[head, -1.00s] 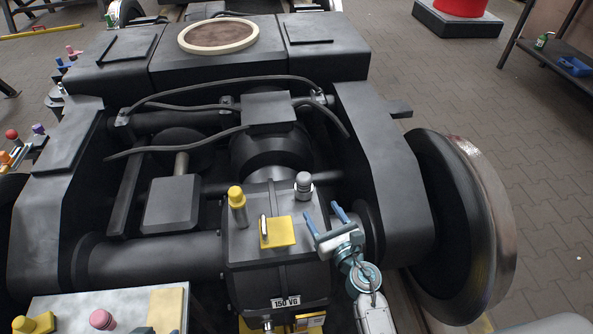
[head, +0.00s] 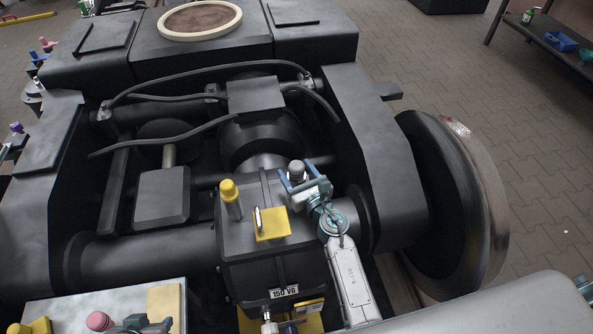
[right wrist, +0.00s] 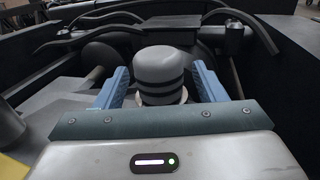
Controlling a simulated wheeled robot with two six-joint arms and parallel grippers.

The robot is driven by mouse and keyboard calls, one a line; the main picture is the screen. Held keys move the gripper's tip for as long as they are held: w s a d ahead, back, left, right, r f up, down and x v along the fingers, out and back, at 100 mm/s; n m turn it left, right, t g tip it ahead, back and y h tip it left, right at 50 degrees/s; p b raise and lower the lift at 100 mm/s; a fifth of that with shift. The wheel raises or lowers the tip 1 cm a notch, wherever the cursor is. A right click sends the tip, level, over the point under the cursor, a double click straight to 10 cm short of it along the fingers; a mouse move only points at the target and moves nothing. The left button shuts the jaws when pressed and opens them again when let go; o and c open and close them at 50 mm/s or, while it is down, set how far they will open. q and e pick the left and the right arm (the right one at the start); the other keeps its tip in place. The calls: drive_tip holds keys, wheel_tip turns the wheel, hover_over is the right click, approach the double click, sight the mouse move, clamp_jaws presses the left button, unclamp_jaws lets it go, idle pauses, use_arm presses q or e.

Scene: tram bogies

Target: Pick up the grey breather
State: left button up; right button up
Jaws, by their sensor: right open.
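The grey breather (head: 296,169) is a small upright cylinder with a rounded cap and dark bands, standing on top of the dark gearbox housing (head: 250,250). My right gripper (head: 299,180) is open, with its blue fingers on either side of the breather. In the right wrist view the breather (right wrist: 158,70) stands between the two blue fingers (right wrist: 160,88), with its base on a light ring. I cannot tell whether the fingers touch it. My left gripper (head: 142,325) is partly in view at the bottom left edge, beside the pink-topped piece; its jaws are not clear.
A yellow-capped post (head: 231,198) and a yellow plate (head: 272,224) with an upright handle stand left of the breather. A tray (head: 75,307) with a pink-topped piece (head: 99,320) is at bottom left. A black hose (head: 200,138) and the large wheel (head: 435,190) lie around.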

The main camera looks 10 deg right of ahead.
drive_tip(key=shift+x, duration=1.15)
drive_tip(key=c, duration=1.1)
